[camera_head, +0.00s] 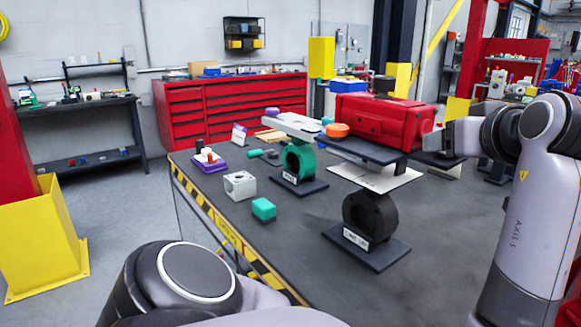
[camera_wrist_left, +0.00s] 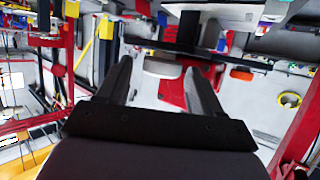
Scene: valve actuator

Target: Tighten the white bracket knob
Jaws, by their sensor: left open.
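In the head view a red actuator (camera_head: 372,119) sits on a dark plate above a black ring valve (camera_head: 370,216). A white bracket (camera_head: 297,124) lies on top of a green valve (camera_head: 298,160), and an orange knob (camera_head: 337,130) sits left of the actuator. In the left wrist view my left gripper (camera_wrist_left: 164,80) is open, and a pale rounded piece (camera_wrist_left: 163,67) shows between its fingers, apart from them as far as I can tell. I cannot tell whether this piece is the white bracket knob. My right gripper (camera_head: 440,143) is at the actuator's right end; its fingers are unclear.
On the dark table stand a white block (camera_head: 240,185), a teal block (camera_head: 263,209) and a purple-based part (camera_head: 209,160). A red drawer cabinet (camera_head: 225,105) stands behind. The table's front edge has a striped caution band. The front right tabletop is clear.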

